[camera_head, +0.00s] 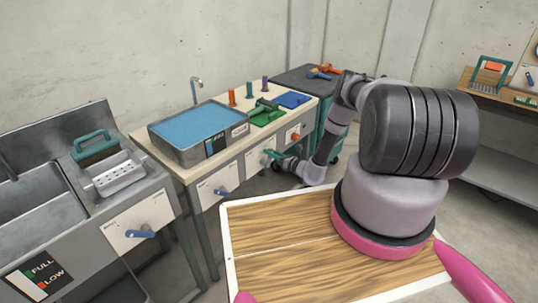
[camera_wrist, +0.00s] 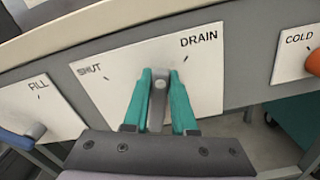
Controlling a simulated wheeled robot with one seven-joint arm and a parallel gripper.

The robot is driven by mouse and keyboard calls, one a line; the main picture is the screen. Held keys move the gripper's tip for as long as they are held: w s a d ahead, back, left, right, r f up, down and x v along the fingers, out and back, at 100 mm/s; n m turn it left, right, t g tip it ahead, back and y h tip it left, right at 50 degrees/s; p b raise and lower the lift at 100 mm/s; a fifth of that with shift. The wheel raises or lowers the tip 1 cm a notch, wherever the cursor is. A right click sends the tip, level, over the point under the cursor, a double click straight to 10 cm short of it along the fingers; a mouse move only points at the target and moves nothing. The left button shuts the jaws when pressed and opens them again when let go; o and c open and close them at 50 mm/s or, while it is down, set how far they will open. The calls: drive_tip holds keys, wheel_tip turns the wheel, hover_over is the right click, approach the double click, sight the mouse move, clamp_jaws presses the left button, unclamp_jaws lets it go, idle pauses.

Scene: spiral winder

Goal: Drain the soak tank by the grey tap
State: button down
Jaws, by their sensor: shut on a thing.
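The soak tank (camera_head: 197,129) is a grey metal basin of blue water on the bench, with a dark gauge plate on its front. The grey tap (camera_wrist: 158,103) is on a white panel (camera_wrist: 208,98) marked SHUT at left and DRAIN at right. My gripper (camera_wrist: 160,78) has its teal fingers shut on the tap's lever, one on each side. The lever lies between the two marks in the wrist view; its exact setting is hard to read. In the head view my gripper (camera_head: 271,156) is at the bench front, hiding the tap.
A blue-handled FILL tap (camera_head: 221,191) is left of the panel and an orange COLD tap (camera_head: 296,137) is right. A metal sink (camera_head: 33,200) stands at the left. My tray-like wooden deck is in front.

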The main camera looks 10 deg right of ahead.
drive_tip(key=shift+w+d+f+m, duration=0.25)
drive_tip(key=shift+d+m, duration=0.15)
drive_tip(key=shift+m, duration=0.5)
drive_tip(key=c, duration=0.7)
unclamp_jaws()
drive_tip(key=shift+s+d, duration=0.1)
drive_tip(key=v, duration=1)
drive_tip(key=shift+s+d, duration=0.15)
drive_tip(key=shift+s, duration=0.1)
